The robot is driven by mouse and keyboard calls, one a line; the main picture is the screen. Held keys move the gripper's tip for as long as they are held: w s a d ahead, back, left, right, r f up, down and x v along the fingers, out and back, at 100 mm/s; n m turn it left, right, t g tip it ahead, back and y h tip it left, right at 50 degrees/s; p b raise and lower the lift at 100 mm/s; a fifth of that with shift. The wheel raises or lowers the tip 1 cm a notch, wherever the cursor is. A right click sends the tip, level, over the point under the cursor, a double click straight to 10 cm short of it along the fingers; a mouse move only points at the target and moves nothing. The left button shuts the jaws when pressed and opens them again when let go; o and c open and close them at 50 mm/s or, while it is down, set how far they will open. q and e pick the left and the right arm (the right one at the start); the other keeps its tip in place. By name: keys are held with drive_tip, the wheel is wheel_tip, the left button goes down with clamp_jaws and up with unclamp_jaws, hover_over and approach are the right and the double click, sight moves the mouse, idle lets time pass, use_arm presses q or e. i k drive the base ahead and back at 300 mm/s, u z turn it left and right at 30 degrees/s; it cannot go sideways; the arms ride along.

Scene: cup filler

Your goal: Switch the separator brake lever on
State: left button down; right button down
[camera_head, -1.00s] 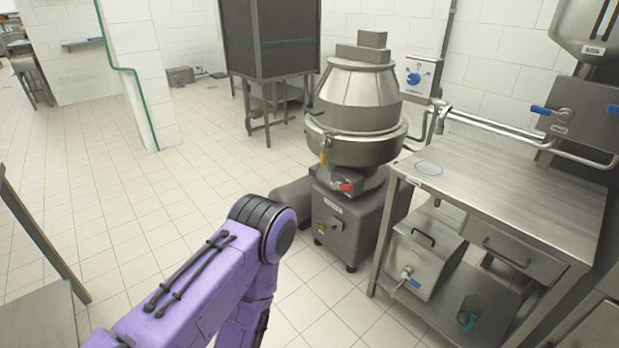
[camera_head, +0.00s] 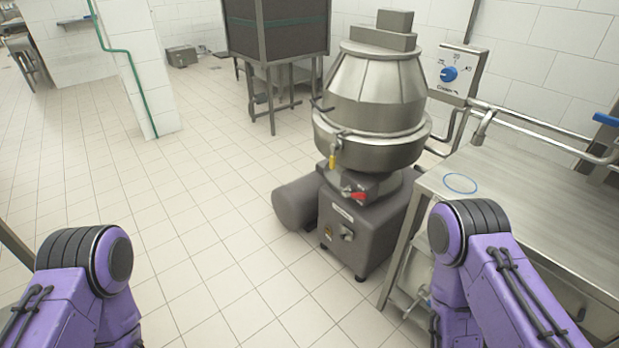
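The separator (camera_head: 375,95) is a metal bowl-shaped machine on a dark grey base, standing on the floor right of centre. A yellow-handled lever (camera_head: 332,160) hangs at the bowl's lower left. A red-handled lever (camera_head: 357,196) sits below it on the neck. A small dark handle (camera_head: 320,105) sticks out from the bowl's left side. I cannot tell which of these is the brake lever. My purple arms show at the lower left and lower right, apart from the separator. Both grippers are out of view.
A steel table (camera_head: 540,195) with a blue ring (camera_head: 460,183) stands to the right, close to the separator. A wall control box with a blue knob (camera_head: 449,74) is behind. A dark cabinet (camera_head: 275,30) stands at the back. The tiled floor (camera_head: 200,220) in front and left is clear.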

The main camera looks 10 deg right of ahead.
sight(346, 193)
drive_tip(key=z, duration=0.05)
drive_tip(key=i, duration=0.85)
drive_tip(key=z, duration=0.85)
drive_tip(key=i, duration=0.35)
drive_tip(key=z, duration=0.3)
